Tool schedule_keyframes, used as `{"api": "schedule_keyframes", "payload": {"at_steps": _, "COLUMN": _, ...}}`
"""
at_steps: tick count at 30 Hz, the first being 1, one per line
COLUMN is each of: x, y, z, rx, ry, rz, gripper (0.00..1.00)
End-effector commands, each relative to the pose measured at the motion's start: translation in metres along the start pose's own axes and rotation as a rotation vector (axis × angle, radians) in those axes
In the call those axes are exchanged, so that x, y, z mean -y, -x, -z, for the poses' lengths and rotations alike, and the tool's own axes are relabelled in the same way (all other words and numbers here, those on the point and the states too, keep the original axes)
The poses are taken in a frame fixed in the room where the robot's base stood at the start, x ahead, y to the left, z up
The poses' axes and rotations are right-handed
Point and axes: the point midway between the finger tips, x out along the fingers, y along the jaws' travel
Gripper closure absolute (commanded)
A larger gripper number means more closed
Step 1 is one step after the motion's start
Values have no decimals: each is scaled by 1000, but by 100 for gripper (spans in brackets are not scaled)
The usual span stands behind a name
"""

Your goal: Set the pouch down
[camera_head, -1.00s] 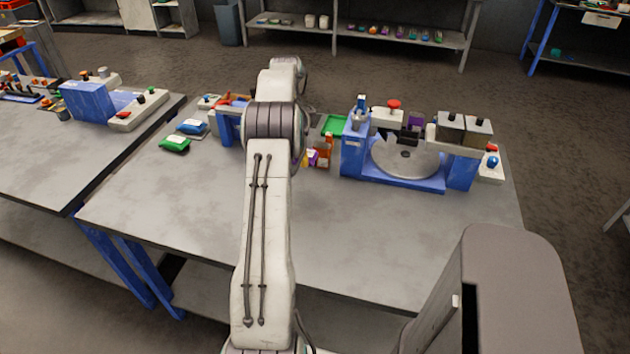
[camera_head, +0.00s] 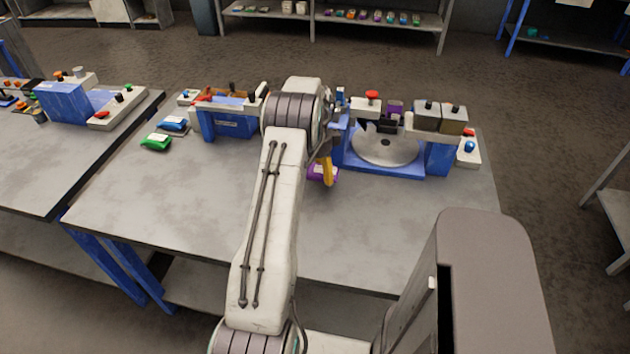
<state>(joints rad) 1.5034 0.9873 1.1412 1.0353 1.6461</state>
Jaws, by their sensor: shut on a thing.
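A purple pouch (camera_head: 321,174) with a pale label shows low over the table, just right of my arm. My gripper (camera_head: 327,168), with orange-yellow fingers, is shut on it. My arm hides part of the gripper and the pouch's left side. I cannot tell whether the pouch touches the table top (camera_head: 370,220).
A blue station with a round grey plate (camera_head: 386,147) stands close to the right of the pouch. Another blue station (camera_head: 228,123) stands left of my arm. A green pouch (camera_head: 156,142) and a blue pouch (camera_head: 173,124) lie at the left. The front table area is clear.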

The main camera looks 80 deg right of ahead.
Motion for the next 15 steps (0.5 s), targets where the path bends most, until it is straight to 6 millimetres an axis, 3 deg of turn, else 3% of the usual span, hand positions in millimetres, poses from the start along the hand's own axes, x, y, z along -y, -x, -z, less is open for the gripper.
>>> {"api": "schedule_keyframes", "payload": {"at_steps": 10, "x": 0, "y": -33, "z": 0, "rx": 0, "ry": 0, "rz": -4, "gripper": 62}}
{"api": "schedule_keyframes", "payload": {"at_steps": 15, "x": 1, "y": -40, "z": 0, "rx": 0, "ry": 0, "rz": 0, "gripper": 62}}
